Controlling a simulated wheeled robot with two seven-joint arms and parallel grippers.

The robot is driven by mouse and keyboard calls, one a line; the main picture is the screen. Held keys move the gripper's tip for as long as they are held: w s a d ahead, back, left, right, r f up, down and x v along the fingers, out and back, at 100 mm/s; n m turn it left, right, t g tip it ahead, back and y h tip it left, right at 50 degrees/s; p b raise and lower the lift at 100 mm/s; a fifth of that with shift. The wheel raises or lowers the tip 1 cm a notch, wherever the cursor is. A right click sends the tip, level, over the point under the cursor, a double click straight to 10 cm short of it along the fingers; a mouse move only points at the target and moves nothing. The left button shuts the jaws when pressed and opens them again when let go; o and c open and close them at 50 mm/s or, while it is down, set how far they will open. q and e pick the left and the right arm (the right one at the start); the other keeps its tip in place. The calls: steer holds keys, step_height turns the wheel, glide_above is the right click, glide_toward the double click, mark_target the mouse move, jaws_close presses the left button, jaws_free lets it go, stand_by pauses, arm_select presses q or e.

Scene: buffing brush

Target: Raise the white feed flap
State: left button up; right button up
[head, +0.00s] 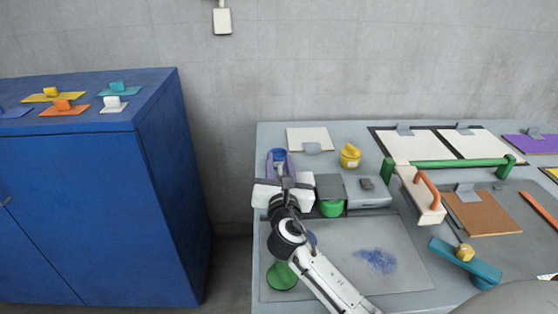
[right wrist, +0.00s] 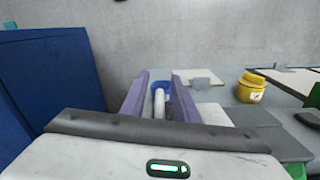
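The likely white feed flap (head: 112,105) is a small white plate with a white block-like knob, lying flat on the blue cabinet's top near its right front edge. It is not visible in the right wrist view. My right gripper (head: 279,166) is over the left end of the grey workbench, well to the right of the flap. In the right wrist view its two purple fingers (right wrist: 158,95) are spread apart. A blue piece with a white cylinder (right wrist: 159,103) shows between them, with gaps at the sides. My left gripper is not in view.
The blue cabinet (head: 165,150) carries similar yellow (head: 52,96), orange (head: 63,108) and teal (head: 118,89) plates near the white one. A gap separates it from the workbench (head: 262,225). The bench holds a yellow pot (head: 350,156), a green-handled bar (head: 450,162) and several boards.

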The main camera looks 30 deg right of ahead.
steer(key=shift+w+d, duration=0.25)
steer(key=shift+w, duration=0.1)
jaws_close()
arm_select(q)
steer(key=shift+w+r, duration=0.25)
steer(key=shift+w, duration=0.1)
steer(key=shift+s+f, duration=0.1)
arm_select(e)
steer(key=shift+w+a, duration=0.1)
